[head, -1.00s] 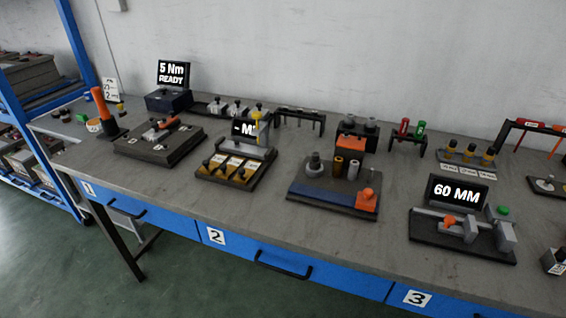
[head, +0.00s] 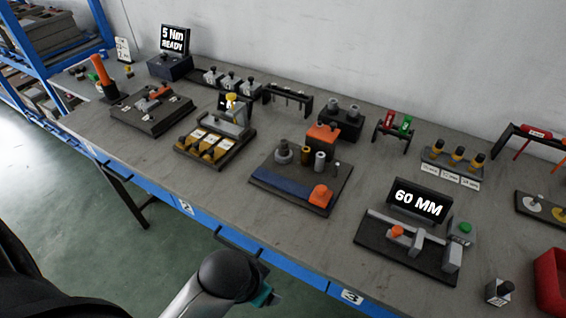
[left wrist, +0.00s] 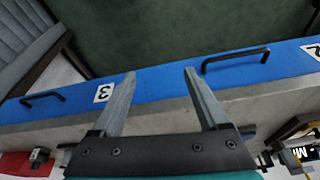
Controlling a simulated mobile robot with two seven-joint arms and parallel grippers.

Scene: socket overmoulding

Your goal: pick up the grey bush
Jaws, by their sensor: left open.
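A light grey bush (head: 319,160) stands upright on a dark fixture with a blue front strip (head: 272,188), in the middle of the bench. A brown bush (head: 306,154) stands just left of it, and a darker grey stepped part (head: 284,152) is further left. My left gripper (left wrist: 160,73) shows in the left wrist view with its two fingers apart and nothing between them. It is over the bench's front edge and blue drawer fronts, away from the bush. My right gripper is not in view.
An orange knob block (head: 321,195) sits at the fixture's front right. Behind are an orange-topped block (head: 323,134) and a dark holder with grey cylinders (head: 343,118). A gauge with a "60 MM" display (head: 420,204) stands to the right. Bare bench lies between fixtures.

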